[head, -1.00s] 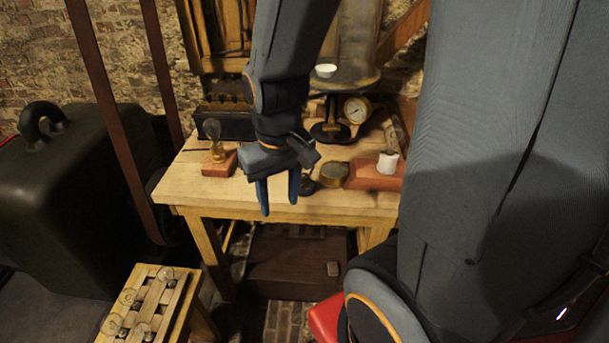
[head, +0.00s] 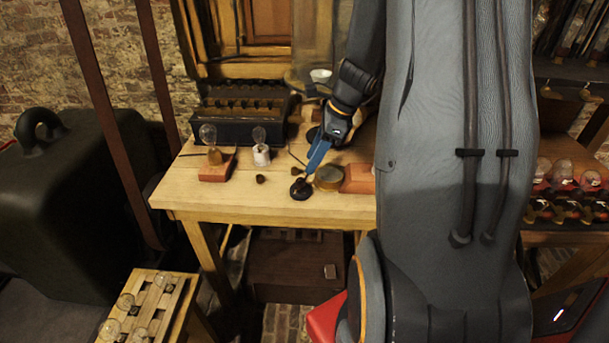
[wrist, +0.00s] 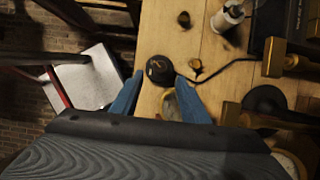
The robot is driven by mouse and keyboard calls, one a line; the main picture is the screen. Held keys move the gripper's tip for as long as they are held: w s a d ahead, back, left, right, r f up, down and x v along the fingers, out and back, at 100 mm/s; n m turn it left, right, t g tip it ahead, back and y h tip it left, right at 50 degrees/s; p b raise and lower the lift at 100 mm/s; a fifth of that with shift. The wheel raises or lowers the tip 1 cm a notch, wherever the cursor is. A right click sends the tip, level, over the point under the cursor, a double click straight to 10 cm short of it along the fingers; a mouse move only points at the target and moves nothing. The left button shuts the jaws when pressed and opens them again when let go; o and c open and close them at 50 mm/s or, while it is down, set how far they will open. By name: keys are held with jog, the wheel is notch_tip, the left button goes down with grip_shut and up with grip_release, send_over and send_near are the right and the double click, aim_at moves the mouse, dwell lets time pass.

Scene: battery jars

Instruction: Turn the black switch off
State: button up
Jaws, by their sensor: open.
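The black switch (head: 301,188) is a small round dark piece on the wooden table (head: 250,203), near its front edge. It also shows in the wrist view (wrist: 158,70), just beyond and between my fingertips, with a lighter mark on top. My gripper (head: 310,168) points down from the upper right, its blue fingers right over the switch in the head view. In the wrist view my gripper (wrist: 158,82) has its fingers apart and nothing between them. I cannot tell whether a fingertip touches the switch.
A round brass piece (head: 329,178) and a reddish block (head: 357,180) sit close right of the switch. Left are a small brown knob (head: 261,179), a white-based bulb (head: 261,156) and a bulb on a reddish base (head: 214,173). A dark rack (head: 235,125) stands behind.

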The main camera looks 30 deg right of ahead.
aim_at(301, 180)
jog(key=x, duration=0.7)
jog(key=shift+f+p, duration=0.2)
jog(key=shift+p, duration=0.15)
jog(key=shift+c, duration=0.3)
